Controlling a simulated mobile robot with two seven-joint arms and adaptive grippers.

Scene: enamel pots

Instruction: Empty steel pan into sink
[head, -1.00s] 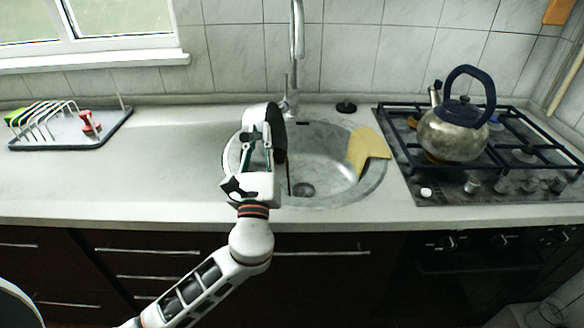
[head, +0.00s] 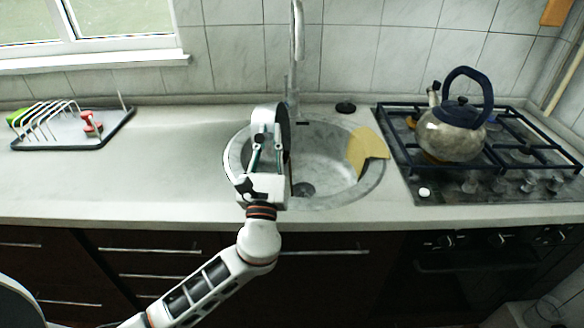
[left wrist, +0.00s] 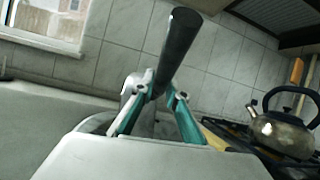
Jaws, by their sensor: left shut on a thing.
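My left gripper (head: 266,142) is over the left part of the round sink (head: 340,190). In the left wrist view, its teal fingers (left wrist: 160,94) are shut on the dark handle (left wrist: 177,48) of the steel pan. In the head view, a dark curved part (head: 285,128) of the held thing shows beside the fingers, on the sink side. The pan's body is mostly hidden, so I cannot tell its contents. A thin dark vertical line shows below it, near the drain (head: 303,189); I cannot tell what it is. My right gripper is not in view.
A yellow board (head: 366,152) leans at the sink's right side. The faucet (head: 296,50) rises behind the sink. A kettle (head: 452,133) stands on the stove (head: 520,150) at right. A dish rack (head: 60,128) is at far left. The counter between rack and sink is clear.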

